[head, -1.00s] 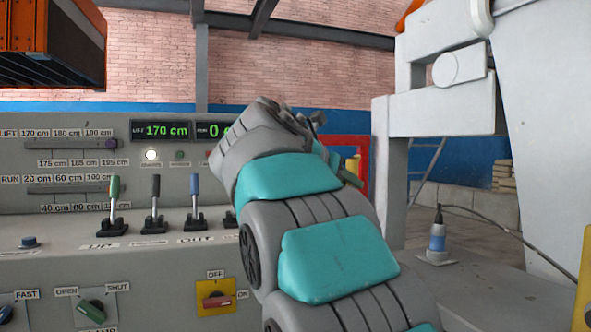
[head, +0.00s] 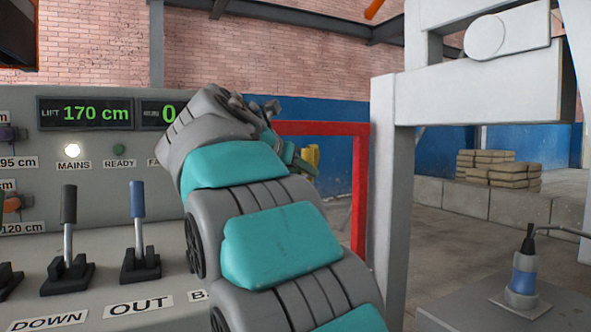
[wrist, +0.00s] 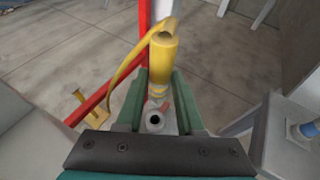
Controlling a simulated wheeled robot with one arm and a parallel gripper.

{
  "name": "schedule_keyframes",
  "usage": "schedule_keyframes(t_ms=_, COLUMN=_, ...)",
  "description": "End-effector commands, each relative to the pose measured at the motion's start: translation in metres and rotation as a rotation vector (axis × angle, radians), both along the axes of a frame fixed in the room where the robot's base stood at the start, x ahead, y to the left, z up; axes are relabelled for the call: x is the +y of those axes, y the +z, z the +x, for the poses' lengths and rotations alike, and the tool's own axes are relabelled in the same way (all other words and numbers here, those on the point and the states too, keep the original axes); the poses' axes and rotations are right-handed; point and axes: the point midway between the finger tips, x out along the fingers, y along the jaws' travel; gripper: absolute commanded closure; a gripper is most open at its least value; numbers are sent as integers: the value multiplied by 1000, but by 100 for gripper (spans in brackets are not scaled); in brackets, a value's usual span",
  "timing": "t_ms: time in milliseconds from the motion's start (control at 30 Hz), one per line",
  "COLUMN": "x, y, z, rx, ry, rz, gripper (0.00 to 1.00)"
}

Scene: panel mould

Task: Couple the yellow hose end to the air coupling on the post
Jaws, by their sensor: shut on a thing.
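The yellow hose end (wrist: 163,62) is a yellow cylinder with a metal nozzle at its near end, seen in the wrist view between the two green fingers of my gripper (wrist: 160,90). My gripper is shut on it. A yellow hose (wrist: 126,68) bends away from its far end to the left and down. A small round grey fitting with a dark hole (wrist: 154,121) shows close to the nozzle. In the head view, a bit of yellow (head: 311,156) shows beside my gripper, mostly behind my arm. I cannot clearly identify the air coupling on the post.
A red frame (head: 360,190) stands behind my gripper, and a thick pale post (head: 392,190) is to its right. A blue device with a cable (head: 523,275) stands on a grey plate at right. The control panel (head: 90,160) with levers fills the left.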

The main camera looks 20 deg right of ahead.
Motion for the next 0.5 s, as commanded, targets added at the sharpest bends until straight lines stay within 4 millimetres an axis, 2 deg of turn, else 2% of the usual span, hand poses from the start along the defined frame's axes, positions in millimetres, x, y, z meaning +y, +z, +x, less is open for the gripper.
schedule_keyframes(t_ms=333, x=0, y=3, z=0, rx=-2, ry=-1, rz=-1, gripper=100)
schedule_keyframes(t_ms=500, x=0, y=-8, z=-1, rx=-1, ry=-1, rz=-2, gripper=100)
